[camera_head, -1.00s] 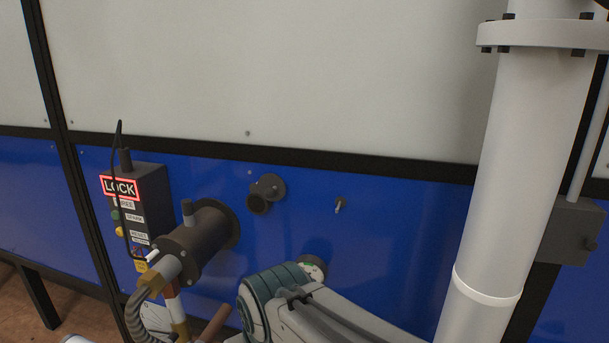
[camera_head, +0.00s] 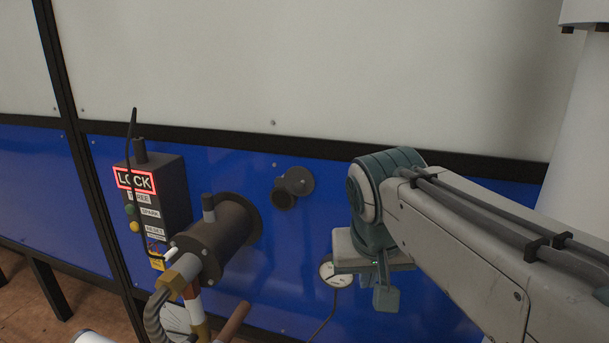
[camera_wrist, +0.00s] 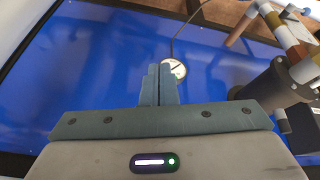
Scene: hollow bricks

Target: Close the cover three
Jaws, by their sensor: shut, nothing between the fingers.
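The control box (camera_head: 158,200) at the left carries a lit red LOCK sign and a label reading THREE. Right of it, a dark burner cylinder (camera_head: 215,240) juts from the blue wall. A small dark round fitting (camera_head: 292,186), which may be cover three, sits on the wall between the burner and my arm; I cannot tell whether it is open. My gripper (camera_head: 385,298) points down to the right of the burner, apart from that fitting. In the wrist view my gripper (camera_wrist: 158,72) has its fingers together and empty.
A round gauge (camera_head: 335,273) with a cable is beside my gripper, also in the wrist view (camera_wrist: 174,68). Hoses and a brass pipe joint (camera_head: 180,275) stand in front of the burner. A white vertical pipe (camera_head: 585,120) is at the right.

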